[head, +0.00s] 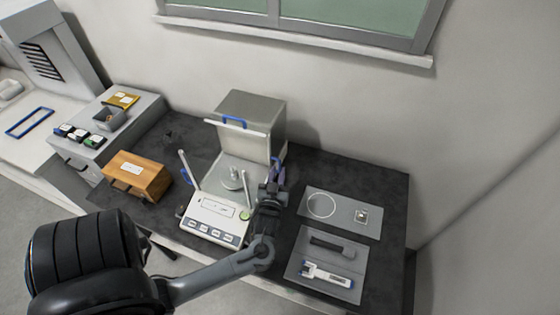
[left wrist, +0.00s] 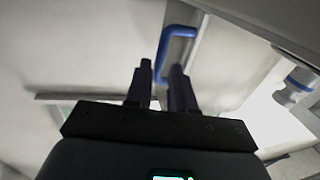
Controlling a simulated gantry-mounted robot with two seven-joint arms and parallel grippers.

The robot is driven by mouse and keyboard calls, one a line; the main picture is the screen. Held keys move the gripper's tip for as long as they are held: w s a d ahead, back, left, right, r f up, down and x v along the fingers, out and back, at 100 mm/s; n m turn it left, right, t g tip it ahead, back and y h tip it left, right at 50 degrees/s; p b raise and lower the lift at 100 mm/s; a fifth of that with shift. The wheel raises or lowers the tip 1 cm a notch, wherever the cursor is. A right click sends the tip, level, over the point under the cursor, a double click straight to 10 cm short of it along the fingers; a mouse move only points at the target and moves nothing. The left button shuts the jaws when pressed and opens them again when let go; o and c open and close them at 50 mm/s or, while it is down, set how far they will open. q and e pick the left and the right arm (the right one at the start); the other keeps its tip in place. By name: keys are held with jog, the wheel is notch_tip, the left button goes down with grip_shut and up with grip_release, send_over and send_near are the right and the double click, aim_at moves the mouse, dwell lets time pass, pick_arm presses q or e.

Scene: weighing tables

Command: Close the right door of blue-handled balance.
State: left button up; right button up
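The balance (head: 216,207) stands on the dark table, with a white front panel, a grey rear housing and a metal weight (head: 233,178) on its pan. A blue handle (head: 278,171) shows at its right side, partly behind my left gripper (head: 272,188). In the left wrist view this blue handle (left wrist: 178,42) is just beyond the fingertips of my left gripper (left wrist: 160,66). The two dark fingers stand apart with nothing between them. Contact with the handle cannot be told. The right door's panel is largely hidden in the head view. My right gripper is out of view.
Another blue handle (head: 234,121) is on the balance's upper rear. Grey mats (head: 345,204) with small tools lie to the right. A wooden box (head: 137,176) and a grey stand (head: 145,112) are to the left. A wall and window are behind.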

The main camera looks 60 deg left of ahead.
aim_at(279, 166)
pick_arm(q)
jog(key=shift+x, duration=3)
grip_shut()
